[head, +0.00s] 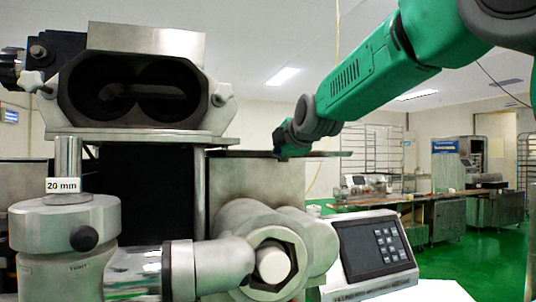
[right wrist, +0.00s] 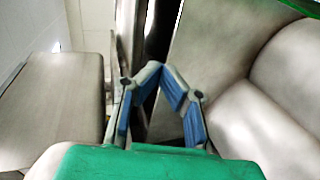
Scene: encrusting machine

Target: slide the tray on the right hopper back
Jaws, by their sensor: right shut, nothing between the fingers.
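The tray (head: 330,154) shows in the head view as a thin, dark, flat edge. It lies on top of the grey metal right hopper (head: 255,190) and sticks out past it to the right. My right gripper (head: 281,150) is at the tray's edge, pointing down from my green arm. I cannot tell whether it touches the tray. In the right wrist view its blue-padded fingers (right wrist: 163,72) meet at the tips with nothing between them. Pale metal surfaces lie on both sides there; which one is the tray is unclear. My left gripper is not in view.
An octagonal double-barrel housing (head: 135,88) stands at the upper left. A cylinder marked 20 mm (head: 66,230) and a thick metal pipe (head: 270,250) fill the front. A keypad panel (head: 373,246) stands right of the pipe. Open green floor and benches lie farther right.

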